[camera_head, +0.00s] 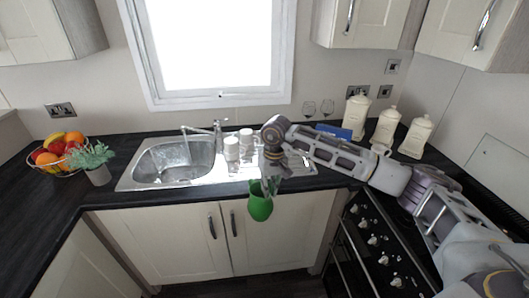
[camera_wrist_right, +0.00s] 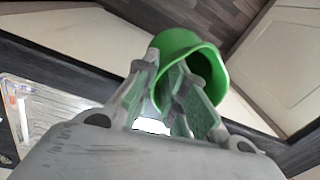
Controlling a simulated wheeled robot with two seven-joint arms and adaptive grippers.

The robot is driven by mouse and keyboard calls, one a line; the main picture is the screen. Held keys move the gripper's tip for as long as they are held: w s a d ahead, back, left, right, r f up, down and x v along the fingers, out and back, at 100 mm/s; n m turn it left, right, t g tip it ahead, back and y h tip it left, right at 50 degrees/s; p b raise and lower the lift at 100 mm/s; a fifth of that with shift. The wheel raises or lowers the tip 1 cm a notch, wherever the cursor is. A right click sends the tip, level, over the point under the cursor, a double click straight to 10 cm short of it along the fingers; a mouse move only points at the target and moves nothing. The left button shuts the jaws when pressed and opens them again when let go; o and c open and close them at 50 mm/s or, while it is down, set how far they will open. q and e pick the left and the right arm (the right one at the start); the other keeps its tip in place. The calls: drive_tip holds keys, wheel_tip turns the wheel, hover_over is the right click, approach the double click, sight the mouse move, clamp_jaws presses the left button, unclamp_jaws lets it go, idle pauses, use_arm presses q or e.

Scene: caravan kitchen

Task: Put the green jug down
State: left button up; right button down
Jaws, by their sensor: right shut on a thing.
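The green jug (camera_head: 260,206) hangs from my right gripper (camera_head: 270,181) in front of the counter's front edge, before the white cupboard doors. My right gripper is shut on the jug near its rim. In the right wrist view the jug (camera_wrist_right: 212,58) shows its open mouth, with the gripper fingers (camera_wrist_right: 178,95) at its wall. The jug is apart from the counter, with the cupboard front and floor behind it. My left gripper is not in view.
The dark counter (camera_head: 200,192) holds a steel sink (camera_head: 150,172) with white cups (camera_head: 232,150) on its drainer. A fruit bowl (camera_head: 60,170) and plant (camera_head: 97,170) stand left. White canisters (camera_head: 386,126), two glasses (camera_head: 327,106) and a blue item (camera_head: 334,131) stand back right. The stove (camera_head: 365,240) is right.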

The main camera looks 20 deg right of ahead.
drive_tip(key=d+r+m, duration=0.3)
drive_tip(key=r+m, duration=0.2)
drive_tip(key=m, duration=0.5)
drive_tip(key=s+d+r+m+t+h, duration=0.1)
drive_tip(key=d+r+m, duration=0.3)
drive_tip(key=m, duration=0.6)
drive_tip(key=shift+s+r+m, duration=0.3)
drive_tip(key=shift+r, duration=1)
drive_tip(key=shift+m, duration=0.6)
